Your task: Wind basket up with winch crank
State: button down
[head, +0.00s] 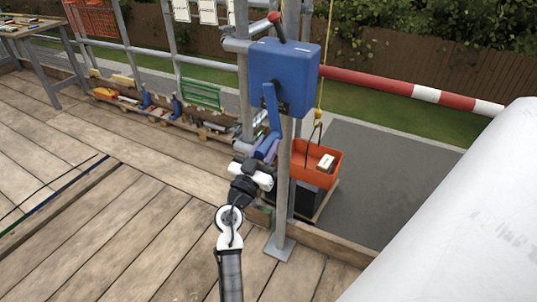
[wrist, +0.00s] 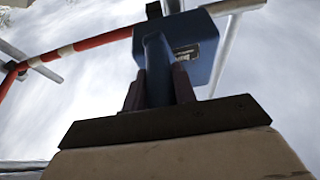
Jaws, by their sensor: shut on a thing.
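The blue winch (head: 290,75) is fixed to a grey scaffold post, with a red-tipped lever on top. Its blue crank (head: 271,104) hangs down along the front of the box. My gripper (head: 266,147) is shut on the crank at its lower end. In the wrist view, the two dark fingers of my gripper (wrist: 159,92) stand on either side of the blue crank (wrist: 158,65), with the winch box (wrist: 204,50) behind. The orange basket (head: 325,174) is behind the post, beyond the deck edge, below a yellow hook (head: 318,115). It holds a pale block (head: 326,162).
A red and white barrier pole (head: 395,85) runs right from near the winch. A large white surface (head: 475,220) fills the lower right. Tools and a green rack (head: 200,93) line the deck's far edge. A workbench (head: 35,30) stands far left. The wooden deck is mostly clear.

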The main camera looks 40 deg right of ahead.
jog(key=shift+w+a, duration=0.15)
jog(key=c, duration=1.1)
grip_release()
jog(key=shift+a+f, duration=0.1)
jog(key=shift+f, duration=0.05)
jog(key=shift+a+f, duration=0.2)
jog(key=shift+a, duration=0.1)
jog(key=b+v, duration=0.3)
jog(key=v, duration=0.3)
jog(key=b+v, duration=0.3)
jog(key=v, duration=0.3)
jog(key=shift+s+a, duration=0.35)
jog(key=shift+a, duration=0.05)
